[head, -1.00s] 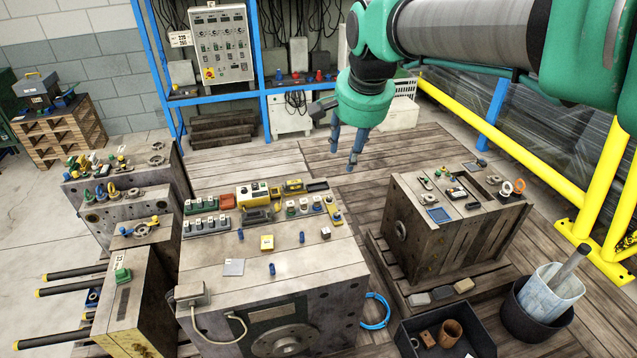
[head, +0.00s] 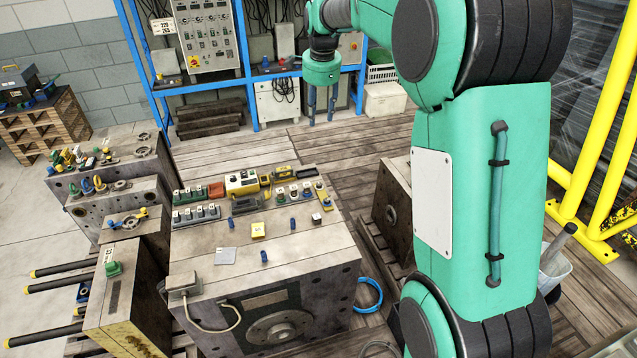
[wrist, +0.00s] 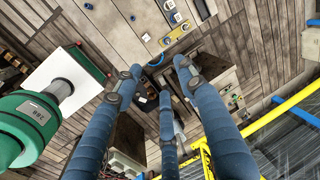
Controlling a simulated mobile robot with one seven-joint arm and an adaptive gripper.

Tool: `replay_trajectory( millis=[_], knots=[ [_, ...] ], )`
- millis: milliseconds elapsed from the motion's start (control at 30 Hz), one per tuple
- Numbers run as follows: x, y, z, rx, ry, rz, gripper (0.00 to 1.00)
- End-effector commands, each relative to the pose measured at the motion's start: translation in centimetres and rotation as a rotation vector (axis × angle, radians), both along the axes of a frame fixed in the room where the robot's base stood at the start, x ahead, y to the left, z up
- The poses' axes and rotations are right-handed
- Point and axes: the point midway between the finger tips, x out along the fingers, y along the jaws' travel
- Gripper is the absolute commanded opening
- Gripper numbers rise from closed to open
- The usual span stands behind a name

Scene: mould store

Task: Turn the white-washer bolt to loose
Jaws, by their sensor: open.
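My gripper (head: 321,106) hangs with its blue fingers pointing down in the head view, beyond the large mould block (head: 208,274) and apart from it. The fingers are spread and empty; they also show in the wrist view (wrist: 158,82). On the block's top stand small blue bolt-like pieces: a left one (head: 231,223), a front one (head: 264,257) and a right one (head: 293,224). A small pale-topped dark piece (head: 316,218) stands near the right edge. I cannot tell which piece is the white-washer bolt; no white washer is clear at this size.
Smaller moulds (head: 120,200) stand left. My arm hides most of the right block (head: 392,200). Yellow rails (head: 590,130) stand at the right.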

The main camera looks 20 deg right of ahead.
Motion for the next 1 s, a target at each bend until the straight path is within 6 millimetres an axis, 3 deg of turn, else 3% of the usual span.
replay_trajectory(
  millis=[200,500,1000],
  knots=[
    [5.0,-1.1,-4.4,0.028,0.034,-0.150,0.40],
    [10.8,-2.8,-11.0,0.061,0.074,-0.363,0.40],
    [18.2,-5.4,-24.5,0.096,0.140,-0.717,0.40]
  ],
)
